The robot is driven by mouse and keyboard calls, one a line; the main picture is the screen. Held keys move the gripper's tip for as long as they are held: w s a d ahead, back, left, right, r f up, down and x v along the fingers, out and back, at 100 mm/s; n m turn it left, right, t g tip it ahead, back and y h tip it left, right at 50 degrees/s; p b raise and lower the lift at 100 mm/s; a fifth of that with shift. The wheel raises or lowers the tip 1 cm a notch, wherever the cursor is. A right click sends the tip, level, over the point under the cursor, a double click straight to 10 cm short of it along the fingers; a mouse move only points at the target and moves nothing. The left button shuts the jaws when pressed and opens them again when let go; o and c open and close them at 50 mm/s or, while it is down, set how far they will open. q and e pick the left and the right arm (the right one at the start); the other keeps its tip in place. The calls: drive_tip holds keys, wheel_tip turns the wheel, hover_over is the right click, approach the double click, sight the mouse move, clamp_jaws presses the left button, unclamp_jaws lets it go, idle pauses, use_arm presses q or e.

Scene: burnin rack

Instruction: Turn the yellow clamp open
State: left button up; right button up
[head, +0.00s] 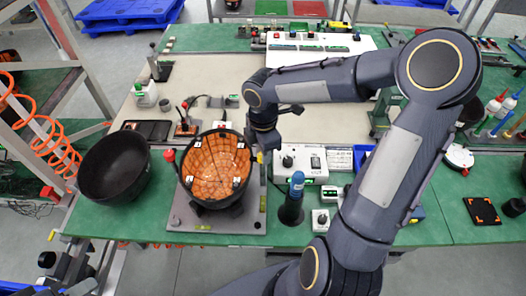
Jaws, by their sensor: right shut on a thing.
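A round dark fixture (244,197) holds a copper-orange gridded disc (214,160) with small white marker tags, and stands on a grey base plate (200,238). My right gripper (262,148) reaches down to the right rim of this fixture and is shut on a small part there. The part is where the yellow clamp appears to be, but my gripper hides nearly all of it, so its angle cannot be told. A red-knobbed handle (170,156) stands at the left rim. My left gripper is not in view.
A black bowl (114,168) stands left of the fixture. A blue-topped dark tool (293,195) and a white control box (302,163) stand to the right, under my right arm. The beige mat (215,72) behind has free room. Orange coiled hose (50,140) hangs at left.

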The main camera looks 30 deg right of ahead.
drive_tip(key=m+b, duration=0.1)
drive_tip(key=m, duration=0.2)
drive_tip(key=shift+m, duration=0.3)
drive_tip(key=m+b, duration=0.1)
drive_tip(key=m, duration=0.2)
drive_tip(key=shift+f+m+b, duration=0.1)
drive_tip(key=shift+m+b, duration=0.2)
drive_tip(key=shift+b, duration=0.1)
drive_tip(key=m+b, duration=0.1)
drive_tip(key=m, duration=0.2)
drive_tip(key=shift+a+m, duration=0.1)
drive_tip(key=shift+m, duration=0.2)
drive_tip(key=shift+m+b, duration=0.45)
drive_tip(key=shift+m, duration=1.15)
drive_tip(key=o, duration=1)
drive_tip(key=shift+r, duration=0.2)
